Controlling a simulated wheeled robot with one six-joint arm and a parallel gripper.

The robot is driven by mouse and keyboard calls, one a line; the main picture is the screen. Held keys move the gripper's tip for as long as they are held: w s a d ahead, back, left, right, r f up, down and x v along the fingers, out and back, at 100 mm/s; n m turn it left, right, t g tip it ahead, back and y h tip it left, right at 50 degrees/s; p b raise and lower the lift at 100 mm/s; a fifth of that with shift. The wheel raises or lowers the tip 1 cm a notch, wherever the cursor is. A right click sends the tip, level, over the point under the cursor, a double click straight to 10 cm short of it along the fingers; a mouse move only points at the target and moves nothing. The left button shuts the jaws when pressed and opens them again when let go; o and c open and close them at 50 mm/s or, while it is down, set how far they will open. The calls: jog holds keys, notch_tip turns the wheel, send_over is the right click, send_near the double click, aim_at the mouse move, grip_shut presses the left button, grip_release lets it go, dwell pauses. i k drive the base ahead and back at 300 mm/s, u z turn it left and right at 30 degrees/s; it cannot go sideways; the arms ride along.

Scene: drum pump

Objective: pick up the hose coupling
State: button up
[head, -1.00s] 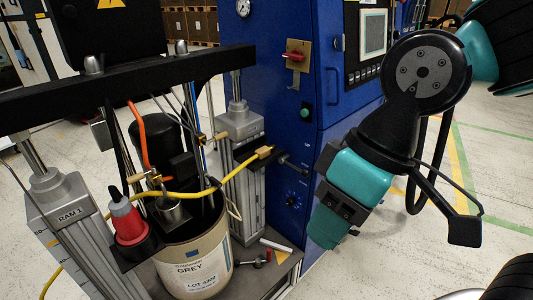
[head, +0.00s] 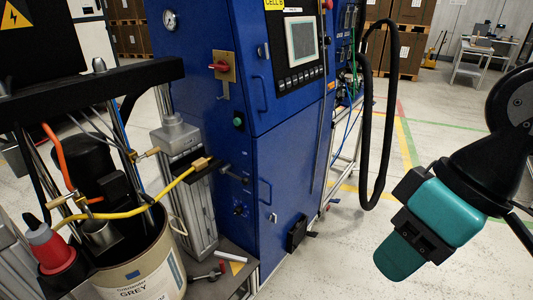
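The hose coupling is the brass fitting (head: 203,163) at the end of the yellow hose (head: 150,205). It lies in or against a dark bracket (head: 199,174) on the side of the grey ram column, left of the blue cabinet. The hose runs from it down to the left across the drum's top. My gripper (head: 400,256) is at the lower right, teal and black, pointing down-left, well to the right of the coupling and apart from it. I cannot make out its fingertips or any gap between them, and nothing held shows.
The blue cabinet (head: 275,165) stands between the coupling and my arm. A drum (head: 150,270) and a red-and-black plug (head: 50,245) are at the lower left. A red-handled fitting (head: 208,275) lies on the base plate. The floor right of the cabinet is open; a black cable loop hangs there.

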aim_at(201, 163)
jog(key=z, duration=0.35)
jog(key=i, duration=1)
jog(key=u, duration=2.65)
jog(key=i, duration=0.5)
jog(key=u, duration=0.05)
